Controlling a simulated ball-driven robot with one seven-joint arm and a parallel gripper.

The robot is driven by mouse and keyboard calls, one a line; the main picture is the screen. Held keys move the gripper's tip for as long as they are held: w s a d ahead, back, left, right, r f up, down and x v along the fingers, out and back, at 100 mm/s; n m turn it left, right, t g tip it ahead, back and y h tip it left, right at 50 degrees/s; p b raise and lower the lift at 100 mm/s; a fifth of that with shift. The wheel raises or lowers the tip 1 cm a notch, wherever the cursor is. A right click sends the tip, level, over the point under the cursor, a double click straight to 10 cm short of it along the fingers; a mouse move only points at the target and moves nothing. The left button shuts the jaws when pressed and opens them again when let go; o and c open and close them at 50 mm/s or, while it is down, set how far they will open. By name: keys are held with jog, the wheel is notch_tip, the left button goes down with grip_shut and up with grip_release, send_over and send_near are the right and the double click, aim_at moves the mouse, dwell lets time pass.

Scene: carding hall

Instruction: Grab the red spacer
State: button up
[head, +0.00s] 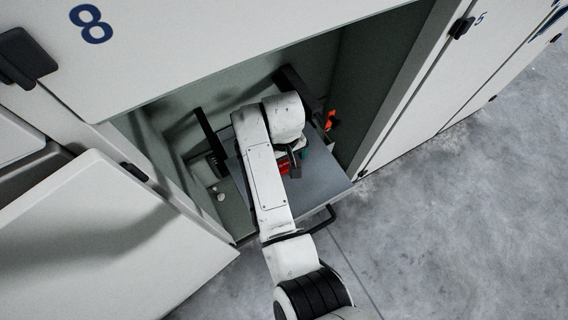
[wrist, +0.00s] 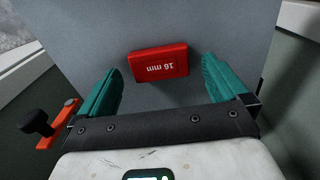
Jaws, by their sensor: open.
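The red spacer (wrist: 158,63) is a small red block marked "16 mm" lying on a grey surface (wrist: 192,22) in the wrist view. In the head view a bit of the red spacer (head: 284,169) shows beside my arm, on the grey shelf (head: 318,185) inside the open cabinet. My gripper (wrist: 160,75) is open, with one teal finger to the left of the spacer and one to the right. Gaps show between the spacer and both fingers. In the head view my gripper (head: 294,160) is mostly hidden by my arm.
An orange part with a black knob (wrist: 58,125) is left of the gripper; something orange (head: 331,119) also shows at the cabinet's right side. The cabinet walls (head: 365,80) stand close on both sides. An open white door (head: 100,240) is at left. Clear floor (head: 460,220) is at right.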

jog(key=shift+f, duration=0.8)
jog(key=shift+c, duration=0.2)
jog(key=c, duration=1)
jog(key=shift+r, duration=0.1)
jog(key=shift+c, duration=0.2)
